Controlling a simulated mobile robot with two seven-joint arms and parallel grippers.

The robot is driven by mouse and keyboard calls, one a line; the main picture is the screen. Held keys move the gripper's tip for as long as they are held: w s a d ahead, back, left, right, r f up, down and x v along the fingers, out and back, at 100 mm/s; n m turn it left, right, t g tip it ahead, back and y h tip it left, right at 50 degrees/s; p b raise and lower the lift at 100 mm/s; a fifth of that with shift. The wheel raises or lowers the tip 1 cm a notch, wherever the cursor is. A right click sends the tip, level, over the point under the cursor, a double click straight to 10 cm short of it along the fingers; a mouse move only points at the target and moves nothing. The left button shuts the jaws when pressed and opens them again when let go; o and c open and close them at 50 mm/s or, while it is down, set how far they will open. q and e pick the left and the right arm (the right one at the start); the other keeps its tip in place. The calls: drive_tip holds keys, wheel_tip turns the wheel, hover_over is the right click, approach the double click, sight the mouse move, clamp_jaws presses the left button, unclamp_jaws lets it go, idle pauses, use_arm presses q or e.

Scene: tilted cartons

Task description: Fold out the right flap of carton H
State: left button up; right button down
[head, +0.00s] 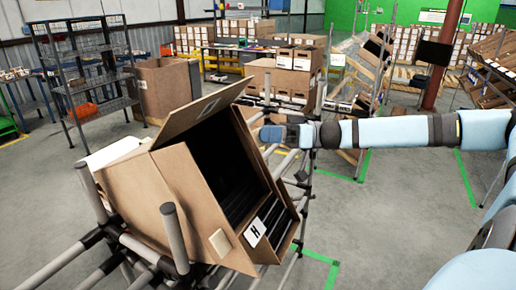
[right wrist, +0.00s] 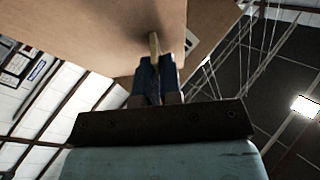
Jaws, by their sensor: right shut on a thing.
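Carton H (head: 185,187) is a brown cardboard box tilted on a rack, its dark opening facing right. A white label with a black H (head: 255,232) is at its lower front. One flap (head: 200,108) stands out at the top, another panel (head: 200,225) at the lower left. The right flap (head: 244,137) shows as a narrow strip at the far right edge of the opening. My right gripper (head: 268,134) is at this flap. In the right wrist view its fingers (right wrist: 157,75) are shut on a thin cardboard edge (right wrist: 154,44). My left gripper is out of view.
The tube rack (head: 172,238) has upright posts close around the carton. More racks and cartons (head: 293,80) stand behind my right gripper. A wire shelf (head: 88,75) stands at the back left. The floor at the right is mostly clear.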

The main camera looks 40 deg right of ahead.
use_arm(q)
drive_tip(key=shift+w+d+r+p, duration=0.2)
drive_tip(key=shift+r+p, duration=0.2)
drive_tip(key=shift+p, duration=0.15)
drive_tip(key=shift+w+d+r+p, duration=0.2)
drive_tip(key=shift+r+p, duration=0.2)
drive_tip(key=shift+p, duration=0.15)
use_arm(e)
drive_tip(key=w+d+n+g+y, duration=0.3)
drive_tip(key=d+g+y, duration=0.3)
drive_tip(key=d+g, duration=0.4)
drive_tip(key=shift+w+n+g, duration=0.4)
drive_tip(key=shift+n+g, duration=0.1)
drive_tip(key=shift+n, duration=0.3)
drive_tip(key=shift+f, duration=0.1)
drive_tip(key=c, duration=1.3)
unclamp_jaws()
drive_tip(key=shift+w, duration=0.1)
drive_tip(key=shift+c, duration=0.2)
drive_tip(key=shift+o, duration=0.3)
drive_tip(key=shift+w+a+f, duration=0.1)
drive_tip(key=shift+w, duration=0.15)
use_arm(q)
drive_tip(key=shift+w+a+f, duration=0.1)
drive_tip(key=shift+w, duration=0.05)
use_arm(e)
drive_tip(key=shift+s, duration=0.2)
